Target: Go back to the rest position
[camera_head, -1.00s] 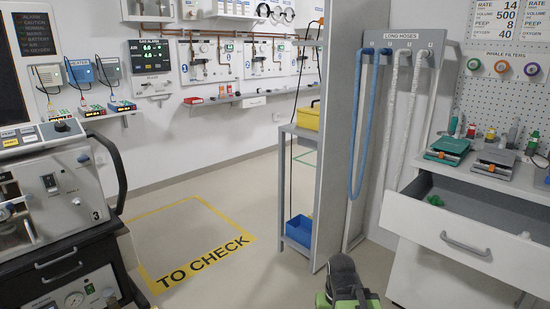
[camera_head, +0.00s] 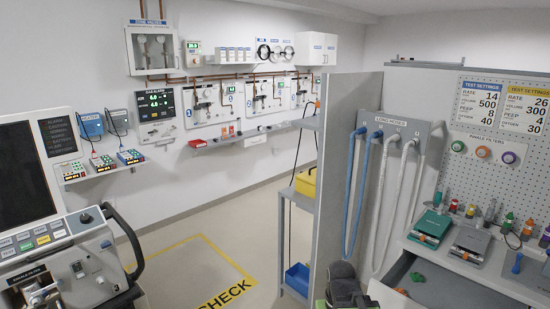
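Part of my own arm, dark grey and green, shows at the bottom edge of the head view, right of centre. It stands in front of the lower end of the grey partition (camera_head: 345,165). No gripper fingers can be made out, and nothing held is visible.
An open drawer (camera_head: 455,285) juts out at the lower right, under a worktop with a green device (camera_head: 430,228). A ventilator (camera_head: 75,255) stands at the left. A shelf unit with a blue bin (camera_head: 297,280) stands by the partition. The yellow-marked floor (camera_head: 195,262) between is clear.

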